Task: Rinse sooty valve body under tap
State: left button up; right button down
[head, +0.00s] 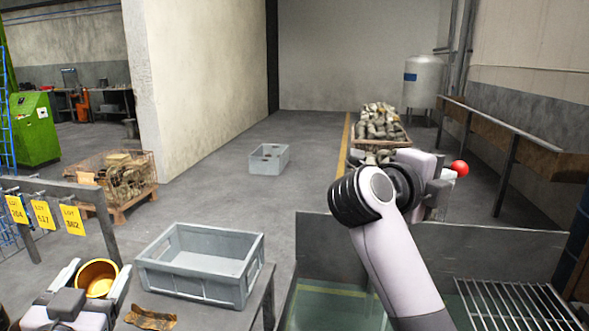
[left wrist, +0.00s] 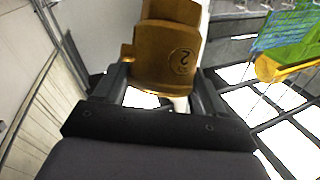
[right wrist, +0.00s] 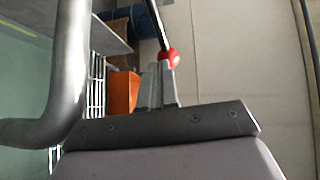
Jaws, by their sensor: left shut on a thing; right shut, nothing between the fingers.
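The valve body (head: 97,277) is a golden-brown hollow part with an open round mouth, at the lower left of the head view. My left gripper (head: 84,287) is shut on it. In the left wrist view the valve body (left wrist: 168,50) sits between the fingers and bears a circled mark like a 2. My right gripper (head: 446,176) is shut and empty beside a red knob (head: 459,168). In the right wrist view the red knob (right wrist: 170,56) on a dark rod is at the fingertips; I cannot tell whether they touch. A thick silver pipe (right wrist: 70,75), apparently the tap, is left of the fingers.
A sink basin (head: 335,305) with a greenish floor lies in front of my right arm, with a metal back panel (head: 490,252) and a wire rack (head: 515,305). A grey crate (head: 200,277) and a brown scrap (head: 150,318) are on the left table. Open floor lies beyond.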

jog(key=shift+w+d+r, duration=0.15)
jog(key=shift+w+d, duration=0.05)
jog(key=shift+d, duration=0.1)
jog(key=shift+w+d, duration=0.1)
dwell(0.3)
